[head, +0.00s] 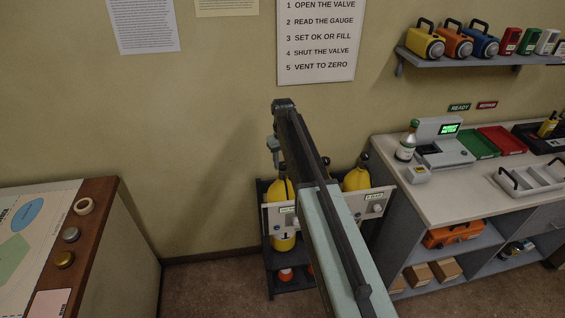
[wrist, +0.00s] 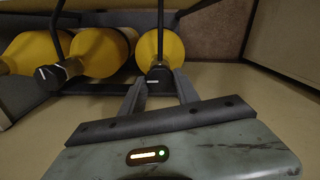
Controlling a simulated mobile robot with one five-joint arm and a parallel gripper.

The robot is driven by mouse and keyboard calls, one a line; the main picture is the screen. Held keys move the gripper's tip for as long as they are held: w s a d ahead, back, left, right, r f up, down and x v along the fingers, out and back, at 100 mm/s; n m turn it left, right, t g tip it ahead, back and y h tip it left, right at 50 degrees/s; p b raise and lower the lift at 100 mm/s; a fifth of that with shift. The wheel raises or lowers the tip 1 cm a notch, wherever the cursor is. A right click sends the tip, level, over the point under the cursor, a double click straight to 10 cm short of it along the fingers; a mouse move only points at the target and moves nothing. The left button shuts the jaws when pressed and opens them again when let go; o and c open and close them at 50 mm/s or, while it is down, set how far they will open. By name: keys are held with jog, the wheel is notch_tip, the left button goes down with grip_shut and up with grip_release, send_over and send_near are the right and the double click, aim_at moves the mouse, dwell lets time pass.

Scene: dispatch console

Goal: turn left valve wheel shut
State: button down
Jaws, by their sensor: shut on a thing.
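The left valve wheel (wrist: 158,73) is a small black knob with a pale mark, on top of a yellow cylinder (wrist: 158,45). My gripper (wrist: 160,80) is shut on this wheel, with one finger on each side of it in the wrist view. In the head view my gripper (head: 275,160) reaches down over the left yellow cylinder (head: 283,236) in the rack, and the wheel is hard to make out there. Another black valve wheel (wrist: 50,76) with a white mark sits left of the gripper in the wrist view, apart from it.
Other yellow cylinders (head: 356,180) stand in the dark rack, partly behind my arm. White gauge panels (head: 376,208) front the rack. A counter (head: 440,180) stands close on the right and a wood-edged desk (head: 110,205) on the left. The wall is directly behind.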

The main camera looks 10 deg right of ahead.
jog(key=m, duration=0.9)
jog(key=shift+m, duration=0.4)
jog(key=m, duration=0.4)
jog(key=shift+m, duration=2.5)
jog(key=c, duration=0.9)
grip_release()
